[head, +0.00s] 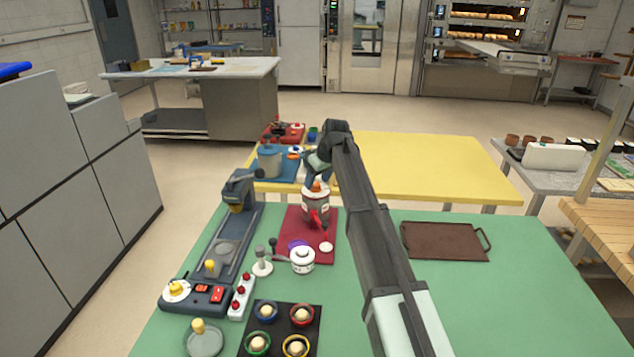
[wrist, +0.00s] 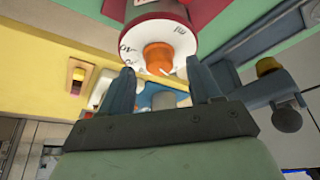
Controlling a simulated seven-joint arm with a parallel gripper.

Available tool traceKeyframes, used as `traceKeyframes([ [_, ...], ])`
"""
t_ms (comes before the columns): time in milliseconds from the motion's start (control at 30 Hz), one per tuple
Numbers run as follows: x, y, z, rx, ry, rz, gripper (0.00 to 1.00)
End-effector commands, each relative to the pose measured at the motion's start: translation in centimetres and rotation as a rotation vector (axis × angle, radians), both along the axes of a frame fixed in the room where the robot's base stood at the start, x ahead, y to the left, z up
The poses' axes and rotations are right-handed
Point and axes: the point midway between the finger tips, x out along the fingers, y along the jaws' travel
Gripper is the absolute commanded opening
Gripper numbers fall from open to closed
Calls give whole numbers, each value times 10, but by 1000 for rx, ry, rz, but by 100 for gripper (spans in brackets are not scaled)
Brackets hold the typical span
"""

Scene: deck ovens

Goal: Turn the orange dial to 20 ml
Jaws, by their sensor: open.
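The orange dial (wrist: 158,58) sits on the round white face of a dispenser (wrist: 150,28), which bears dark markings including "ml". A small white pointer shows at the dial's lower right; the value it marks is too small to read. In the head view the dial (head: 316,187) tops the white and red dispenser (head: 314,208), which stands upright on a red mat (head: 293,222). My gripper (wrist: 160,65) is open and empty. Its two fingers appear on either side of the dial, with gaps; I cannot tell whether the tips reach its depth.
A dark machine (head: 225,250) stands left of the dispenser. A white lidded pot (head: 302,260) and a grey tamper-like tool (head: 262,263) are in front. A blue-mat container (head: 270,158) is behind. The green table right of my arm is clear around a brown tray (head: 440,242).

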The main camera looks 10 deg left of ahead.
Motion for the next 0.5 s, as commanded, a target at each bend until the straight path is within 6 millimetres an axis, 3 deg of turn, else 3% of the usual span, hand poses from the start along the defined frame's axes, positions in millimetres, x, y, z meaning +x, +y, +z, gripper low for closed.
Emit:
traceKeyframes([
  [200, 3, 3, -12, 0, 0, 0, 63],
  [500, 4, 4, -13, 0, 0, 0, 63],
])
